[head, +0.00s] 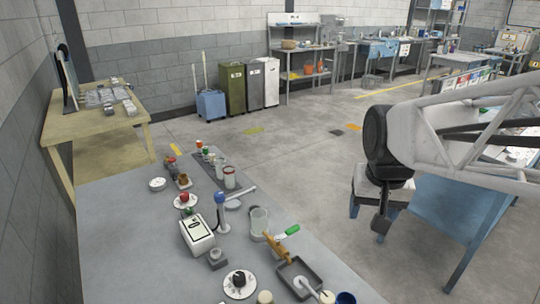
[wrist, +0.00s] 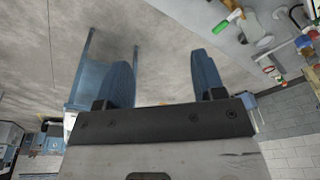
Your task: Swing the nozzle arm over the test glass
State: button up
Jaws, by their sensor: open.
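The nozzle arm (head: 241,192) is a pale bar on an upright post with a blue knob (head: 220,197), standing on the grey bench. The bar points to the back right, over the bench and apart from the glass. A clear glass vessel (head: 259,220), which looks like the test glass, stands upright right of the post; it also shows in the wrist view (wrist: 250,26). My gripper (head: 381,222) hangs well to the right of the bench, over the floor. In the wrist view my gripper (wrist: 164,62) has its two blue fingers apart with nothing between them.
A white box (head: 197,234) stands left of the post. A wooden-handled tool and a green-handled tool (head: 287,233) lie near the glass, beside a dark tray (head: 299,277). Bottles (head: 229,177) stand behind. A blue table (head: 438,225) is below my arm. Floor separates it from the bench.

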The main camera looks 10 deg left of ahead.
jog(key=w+a, duration=0.8)
jog(key=g, duration=0.2)
send_over(219, 193)
jog(key=shift+n, duration=0.3)
jog(key=f, duration=1.1)
jog(key=shift+s+d, duration=0.15)
jog(key=shift+d, duration=0.2)
jog(key=shift+a+f, duration=0.1)
jog(key=shift+a, duration=0.25)
jog(key=shift+f, duration=0.1)
jog(key=shift+f, duration=3.8)
grip_shut()
